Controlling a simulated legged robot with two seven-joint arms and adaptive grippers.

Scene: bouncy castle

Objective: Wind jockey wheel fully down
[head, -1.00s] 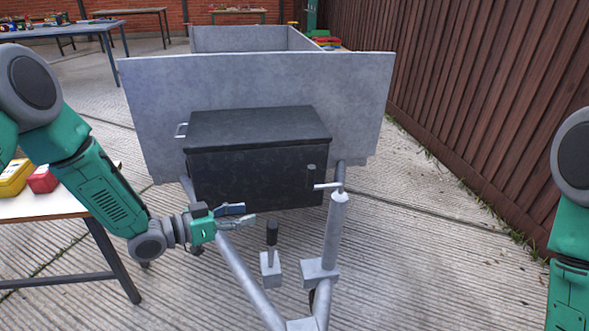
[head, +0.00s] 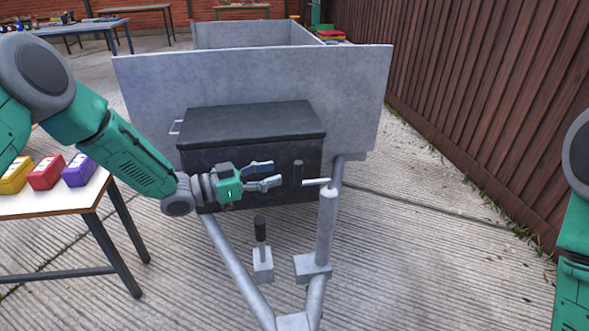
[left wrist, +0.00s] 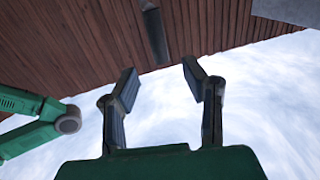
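The jockey wheel's grey post (head: 326,232) stands upright on the trailer drawbar. A crank arm (head: 316,182) sticks out left from its top and carries an upright dark grip (head: 298,172). The wheel at the bottom is not clearly visible. My left gripper (head: 277,173) is open and empty, just left of the crank grip and apart from it. In the left wrist view the open fingers (left wrist: 160,76) point towards the dark crank grip (left wrist: 155,36), which shows beyond the fingertips. My right gripper is out of view; only part of the right arm shows at the right edge.
A black box (head: 250,125) sits behind the crank, before the grey trailer panel (head: 350,90). A black-handled lever (head: 261,245) stands left of the post. A table (head: 70,205) with coloured boxes is at left. A wooden fence (head: 480,90) runs along the right.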

